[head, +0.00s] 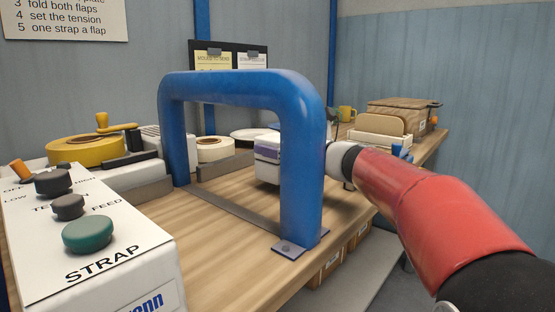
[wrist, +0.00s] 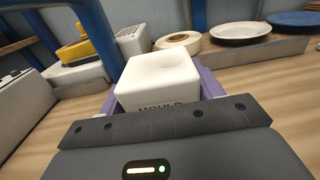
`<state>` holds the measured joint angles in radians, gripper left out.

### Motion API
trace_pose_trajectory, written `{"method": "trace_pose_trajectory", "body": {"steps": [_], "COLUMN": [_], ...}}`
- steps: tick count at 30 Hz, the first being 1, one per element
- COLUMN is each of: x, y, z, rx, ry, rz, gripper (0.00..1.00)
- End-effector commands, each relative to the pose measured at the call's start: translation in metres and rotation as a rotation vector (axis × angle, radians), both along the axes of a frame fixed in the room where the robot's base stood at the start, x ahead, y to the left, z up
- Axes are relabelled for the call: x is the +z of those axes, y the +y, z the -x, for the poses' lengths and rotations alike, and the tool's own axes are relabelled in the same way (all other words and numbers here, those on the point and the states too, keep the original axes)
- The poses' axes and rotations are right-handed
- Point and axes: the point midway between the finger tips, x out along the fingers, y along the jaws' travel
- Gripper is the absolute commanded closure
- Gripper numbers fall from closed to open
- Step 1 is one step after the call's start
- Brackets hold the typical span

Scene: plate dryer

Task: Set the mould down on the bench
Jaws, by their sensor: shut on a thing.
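The mould (wrist: 155,82) is a white block with a shallow round hollow on top and its name on the near face. In the wrist view it sits between the purple fingers of my gripper (wrist: 158,90), which is shut on it. In the head view the mould (head: 267,173) shows beyond the blue arch, partly hidden by its right leg, with my gripper (head: 267,152) around it. It is low over the wooden bench (head: 215,245); I cannot tell whether its underside touches the wood.
The blue arch (head: 240,88) stands close, between the camera and the mould. A white STRAP control box (head: 120,225) is at left. A tape roll (head: 213,150), a plate (wrist: 240,32) and a yellow reel (head: 85,150) stand behind. Bare wood lies right of the mould.

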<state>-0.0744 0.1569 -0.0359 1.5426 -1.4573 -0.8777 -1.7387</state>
Motion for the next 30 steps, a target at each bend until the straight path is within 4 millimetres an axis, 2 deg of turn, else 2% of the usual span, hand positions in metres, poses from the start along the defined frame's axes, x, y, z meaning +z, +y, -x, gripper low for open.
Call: {"method": "trace_pose_trajectory", "body": {"steps": [1, 4, 11, 12, 17, 26, 30], "x": [-0.009, -0.018, -0.020, -0.022, -0.022, -0.022, -0.021], "y": [0.000, 0.000, 0.000, 0.000, 0.000, -0.001, -0.013], "z": [0.000, 0.000, 0.000, 0.000, 0.000, 0.001, 0.009], "rx": [0.001, 0.000, 0.000, 0.000, 0.000, -0.001, -0.004], "ry": [0.001, 0.000, -0.002, 0.001, 0.001, 0.000, -0.002], "rz": [-0.002, -0.002, -0.001, 0.001, 0.001, 0.000, 0.000], "gripper": [0.75, 0.75, 0.75, 0.33, 0.13, 0.13, 0.13]}}
